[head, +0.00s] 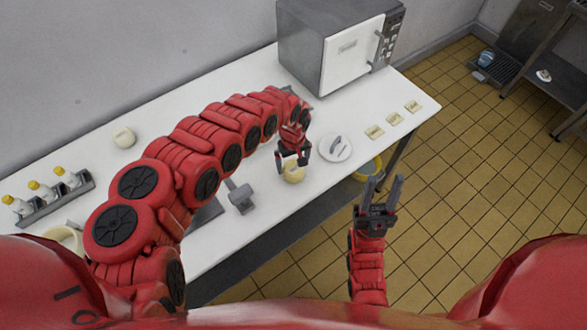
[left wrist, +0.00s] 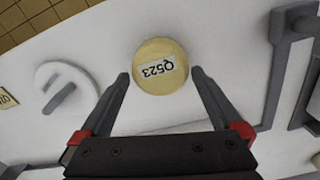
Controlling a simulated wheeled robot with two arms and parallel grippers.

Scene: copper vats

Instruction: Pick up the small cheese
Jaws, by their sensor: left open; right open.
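A small round pale-yellow cheese (head: 293,175) lies on the white worktop near its front edge. In the left wrist view the cheese (left wrist: 160,66) carries a white label reading Q523. My left gripper (head: 293,160) is open just above the cheese, pointing down. In the left wrist view the left gripper's fingertips (left wrist: 160,75) lie on either side of the cheese's near part, with a gap to each side. My right gripper (head: 384,181) is open and empty in front of the worktop, over the floor.
A white disc with a grey handle (head: 335,148) lies right of the cheese, and a grey tool (head: 241,196) left of it. Several small cards (head: 394,118) lie further right.

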